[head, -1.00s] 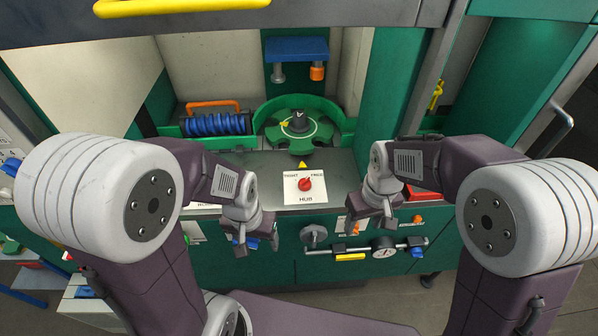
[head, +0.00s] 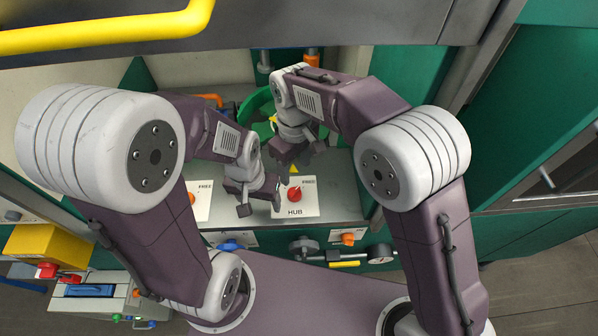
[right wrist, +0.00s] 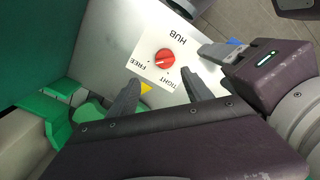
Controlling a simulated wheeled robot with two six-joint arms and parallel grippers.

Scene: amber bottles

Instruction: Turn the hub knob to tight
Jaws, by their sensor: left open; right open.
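The red hub knob (head: 295,195) sits on a white plate (head: 308,209) marked HUB, on the grey ledge. The knob also shows in the right wrist view (right wrist: 166,57), where the plate reads TIGHT and FREE. I cannot tell its exact setting. My left gripper (head: 260,205) is open just left of the knob, hiding the TIGHT label in the head view. My right gripper (head: 300,157) is open and empty beyond the knob. In the right wrist view its fingers (right wrist: 158,86) point toward the plate, apart from the knob.
The green hub fixture (head: 258,104) behind the ledge is mostly hidden by my right arm. A yellow bar (head: 110,28) crosses the top left. The ledge right of the plate is clear.

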